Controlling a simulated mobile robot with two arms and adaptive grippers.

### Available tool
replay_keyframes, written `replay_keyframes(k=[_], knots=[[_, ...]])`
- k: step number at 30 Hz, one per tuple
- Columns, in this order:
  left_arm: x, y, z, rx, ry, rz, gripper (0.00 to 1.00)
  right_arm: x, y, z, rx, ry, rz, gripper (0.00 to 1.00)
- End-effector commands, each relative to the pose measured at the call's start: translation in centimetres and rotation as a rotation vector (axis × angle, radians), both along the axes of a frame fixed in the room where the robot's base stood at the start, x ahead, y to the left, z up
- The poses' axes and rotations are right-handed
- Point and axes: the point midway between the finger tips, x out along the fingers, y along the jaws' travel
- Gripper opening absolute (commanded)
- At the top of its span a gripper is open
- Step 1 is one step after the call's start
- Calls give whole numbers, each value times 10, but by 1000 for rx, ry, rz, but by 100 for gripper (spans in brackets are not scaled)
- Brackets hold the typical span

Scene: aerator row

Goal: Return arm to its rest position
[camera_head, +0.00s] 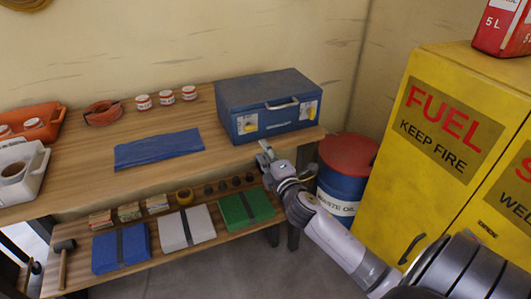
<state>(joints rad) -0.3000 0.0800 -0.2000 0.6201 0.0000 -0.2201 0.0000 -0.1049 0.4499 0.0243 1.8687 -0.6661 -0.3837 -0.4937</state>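My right arm (340,240) reaches in from the lower right, across the space in front of the yellow cabinet. Its gripper (264,154) is at the front edge of the wooden bench, just below the blue toolbox (262,122). The fingers are small and blurred here, so I cannot tell whether they are open or shut. I see nothing clearly held in them. My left arm and gripper are not in view.
The wooden bench (85,182) holds a blue cloth (158,149) and several small jars. Green, white and blue packs lie on its lower shelf. A waste oil drum (342,190) and the yellow fuel cabinet (410,170) stand close by my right arm. Bare floor (225,275) lies in front.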

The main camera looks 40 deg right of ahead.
Motion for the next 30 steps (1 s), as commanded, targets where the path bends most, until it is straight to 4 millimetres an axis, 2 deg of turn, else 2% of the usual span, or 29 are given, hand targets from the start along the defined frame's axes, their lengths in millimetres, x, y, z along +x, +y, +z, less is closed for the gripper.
replay_keyframes(k=[15, 18, 20, 23, 24, 26, 27, 29, 30], knots=[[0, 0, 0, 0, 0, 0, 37, 0, 0, -1, 1, 1, 0, 32], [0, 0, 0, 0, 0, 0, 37, 0, -1, -16, 25, 25, -2, 32], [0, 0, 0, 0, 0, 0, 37, -2, -1, -38, 62, 59, -7, 32], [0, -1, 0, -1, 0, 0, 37, -9, -1, -96, 162, 148, -23, 32], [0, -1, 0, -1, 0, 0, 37, -15, 0, -125, 214, 193, -34, 32], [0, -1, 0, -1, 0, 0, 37, -28, 3, -171, 296, 262, -54, 32], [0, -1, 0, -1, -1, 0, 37, -38, 6, -200, 348, 306, -69, 32], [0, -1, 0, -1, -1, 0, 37, -55, 11, -243, 427, 371, -95, 32], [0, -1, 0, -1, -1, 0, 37, -69, 15, -271, 479, 415, -115, 32]])
